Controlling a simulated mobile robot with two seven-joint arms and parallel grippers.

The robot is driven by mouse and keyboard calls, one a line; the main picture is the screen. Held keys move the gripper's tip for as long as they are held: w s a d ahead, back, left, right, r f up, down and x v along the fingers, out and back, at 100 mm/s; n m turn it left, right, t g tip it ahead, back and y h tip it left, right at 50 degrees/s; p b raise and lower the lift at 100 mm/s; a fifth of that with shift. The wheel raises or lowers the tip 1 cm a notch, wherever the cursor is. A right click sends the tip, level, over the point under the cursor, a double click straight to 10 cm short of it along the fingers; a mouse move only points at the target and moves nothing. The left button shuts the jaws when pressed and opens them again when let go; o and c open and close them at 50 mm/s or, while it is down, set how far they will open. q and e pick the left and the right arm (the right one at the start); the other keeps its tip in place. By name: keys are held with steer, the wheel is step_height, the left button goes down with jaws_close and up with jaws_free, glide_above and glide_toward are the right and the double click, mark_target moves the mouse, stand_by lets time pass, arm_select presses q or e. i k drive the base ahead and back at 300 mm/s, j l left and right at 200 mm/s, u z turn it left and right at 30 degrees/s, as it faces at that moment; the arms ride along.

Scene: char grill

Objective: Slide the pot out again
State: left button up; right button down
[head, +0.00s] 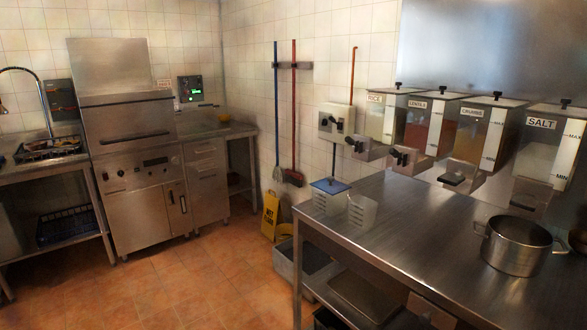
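A steel pot (517,245) with two side handles stands upright on the steel counter (400,220) at the right of the head view. It is open at the top and looks empty, though its bottom is hidden. The char grill unit (130,150), a steel appliance with a raised lid panel and knobs on its front, stands against the far left wall. Neither of my grippers shows in the head view.
Dispensers labelled rice, lentils, crumbs and salt (550,145) hang above the counter's back. A blue-topped container (330,196) stands at its far end. A yellow floor sign (271,216) and a grey bin (303,264) stand beyond it. The tiled floor (190,275) at left is clear.

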mark_target(517, 247)
steer(key=z, duration=1.4)
